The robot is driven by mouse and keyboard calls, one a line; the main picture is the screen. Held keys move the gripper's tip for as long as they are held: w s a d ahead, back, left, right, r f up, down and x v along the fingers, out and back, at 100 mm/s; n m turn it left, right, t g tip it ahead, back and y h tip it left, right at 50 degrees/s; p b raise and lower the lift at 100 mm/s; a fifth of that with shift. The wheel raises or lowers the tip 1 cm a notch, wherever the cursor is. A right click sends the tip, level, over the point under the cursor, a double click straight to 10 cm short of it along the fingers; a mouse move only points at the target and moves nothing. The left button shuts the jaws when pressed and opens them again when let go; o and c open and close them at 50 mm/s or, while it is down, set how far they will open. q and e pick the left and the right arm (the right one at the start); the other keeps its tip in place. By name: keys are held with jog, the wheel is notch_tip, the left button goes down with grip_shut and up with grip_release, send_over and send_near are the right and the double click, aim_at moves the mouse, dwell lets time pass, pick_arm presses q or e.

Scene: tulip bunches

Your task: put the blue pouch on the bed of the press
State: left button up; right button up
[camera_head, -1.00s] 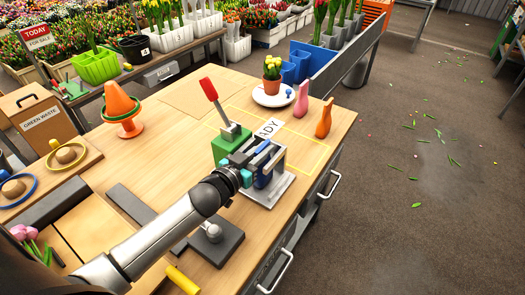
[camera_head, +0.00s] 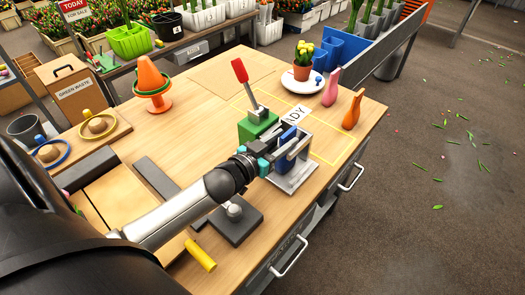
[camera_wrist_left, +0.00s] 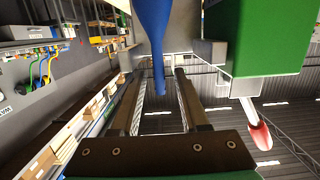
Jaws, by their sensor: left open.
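The press has a green body (camera_head: 258,127), a lever with a red handle (camera_head: 240,70) and a grey bed (camera_head: 296,180). The blue pouch (camera_head: 287,137) is over the bed, partly hidden by my left gripper. My left gripper (camera_head: 284,154) is open beside the pouch. In the left wrist view the pouch (camera_wrist_left: 153,25) shows at the top, and its narrow end reaches between the spread fingers (camera_wrist_left: 158,95). The green body (camera_wrist_left: 265,38) is to the right there. Contact of the pouch with the bed is hidden. My right gripper is not in view.
A grey block with a round knob (camera_head: 235,222) and a yellow cylinder (camera_head: 200,255) lie near the front edge.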

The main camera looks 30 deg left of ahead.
pick_arm(q)
jog(key=p+v, duration=0.1)
jog(key=v, duration=0.8)
jog(key=shift+s, duration=0.3)
